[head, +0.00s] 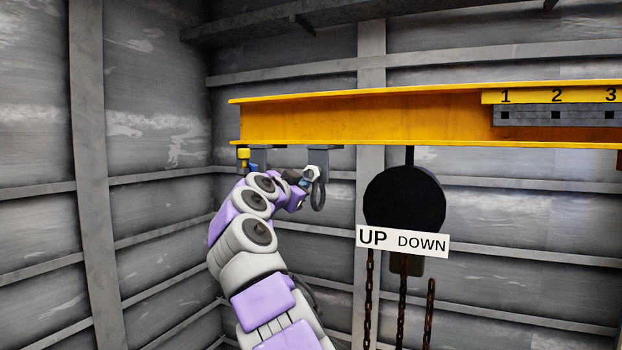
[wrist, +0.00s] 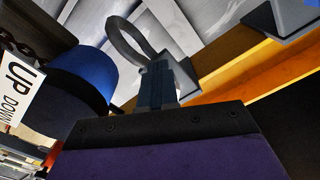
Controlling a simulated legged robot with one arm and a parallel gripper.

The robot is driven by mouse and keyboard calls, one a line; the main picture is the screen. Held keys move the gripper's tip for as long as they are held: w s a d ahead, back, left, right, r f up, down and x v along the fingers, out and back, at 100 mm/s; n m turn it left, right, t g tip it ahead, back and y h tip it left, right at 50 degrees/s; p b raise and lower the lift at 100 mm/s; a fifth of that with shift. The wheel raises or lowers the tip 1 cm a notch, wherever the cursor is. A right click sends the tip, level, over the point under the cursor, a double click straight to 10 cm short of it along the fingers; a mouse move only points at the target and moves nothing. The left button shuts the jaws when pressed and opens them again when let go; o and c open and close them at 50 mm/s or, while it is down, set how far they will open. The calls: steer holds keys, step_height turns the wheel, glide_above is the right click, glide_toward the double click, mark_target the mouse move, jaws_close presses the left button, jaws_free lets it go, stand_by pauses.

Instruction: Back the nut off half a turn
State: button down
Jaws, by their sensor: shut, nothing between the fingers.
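A small pale hex-shaped piece (head: 311,173), which looks like the nut, sits under a grey bracket (head: 319,154) on the yellow beam. A dark grey ring (head: 318,197) hangs just below it. My gripper (head: 303,181) is at the end of my raised arm, right beside the nut and ring. In the wrist view my gripper's grey fingers (wrist: 158,82) are together and empty, and the grey ring (wrist: 128,42) shows just beyond their tips. The nut cannot be made out in the wrist view. I cannot tell whether the fingers touch the ring.
The yellow beam (head: 330,121) runs overhead, with plates numbered 1, 2 and 3 at right. A black round hoist (head: 404,200) with an UP DOWN sign (head: 403,241) and hanging chains (head: 402,305) is to the right. A yellow-topped part (head: 243,156) hangs at left.

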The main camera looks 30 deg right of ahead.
steer(key=shift+s+d+f+b, duration=0.15)
steer(key=shift+s+b, duration=0.3)
steer(key=shift+b, duration=0.65)
steer(key=shift+f, duration=0.1)
steer(key=b+v, duration=0.4)
steer(key=v, duration=0.2)
steer(key=shift+f, duration=0.3)
stand_by(0.6)
steer(key=shift+w, duration=0.1)
